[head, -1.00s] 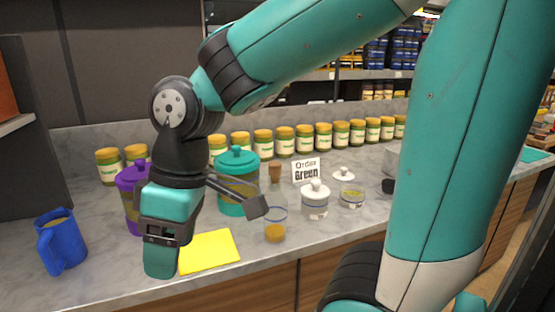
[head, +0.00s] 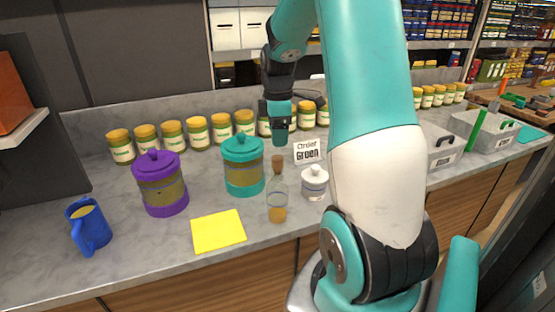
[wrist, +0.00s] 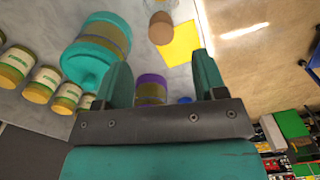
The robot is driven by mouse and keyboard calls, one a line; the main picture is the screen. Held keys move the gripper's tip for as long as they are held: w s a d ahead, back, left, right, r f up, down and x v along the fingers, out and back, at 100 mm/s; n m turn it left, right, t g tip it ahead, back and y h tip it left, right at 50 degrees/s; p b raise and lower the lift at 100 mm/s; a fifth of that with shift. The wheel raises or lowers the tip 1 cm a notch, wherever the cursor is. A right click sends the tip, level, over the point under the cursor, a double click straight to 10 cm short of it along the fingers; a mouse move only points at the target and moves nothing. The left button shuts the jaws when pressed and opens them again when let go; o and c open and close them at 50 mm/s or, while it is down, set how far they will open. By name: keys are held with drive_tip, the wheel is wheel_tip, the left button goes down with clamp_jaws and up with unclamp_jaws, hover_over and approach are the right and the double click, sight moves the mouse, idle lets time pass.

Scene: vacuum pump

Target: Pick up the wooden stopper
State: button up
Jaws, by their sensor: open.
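The wooden stopper (head: 278,164) is a small brown cork on top of a clear glass bottle (head: 277,207) that holds something orange-brown at its bottom. My gripper (head: 280,142) is pointing down above and slightly behind the stopper, apart from it. In the wrist view the open, empty fingers of my gripper (wrist: 162,65) point toward the round brown stopper (wrist: 161,28), which lies beyond the fingertips. The lower part of the bottle is hidden in the wrist view.
A teal-lidded jar (head: 243,178) stands close left of the bottle; a small white-lidded jar (head: 315,184) stands close right. The order sign (head: 307,151) is behind. A yellow sheet (head: 218,231), purple jar (head: 162,190) and blue mug (head: 89,226) are left. Several labelled jars line the back.

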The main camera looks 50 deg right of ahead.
sight(278, 158)
wheel_tip(278, 158, down, 8)
drive_tip(key=p, duration=0.3)
drive_tip(key=shift+f, duration=0.1)
drive_tip(key=c, duration=1)
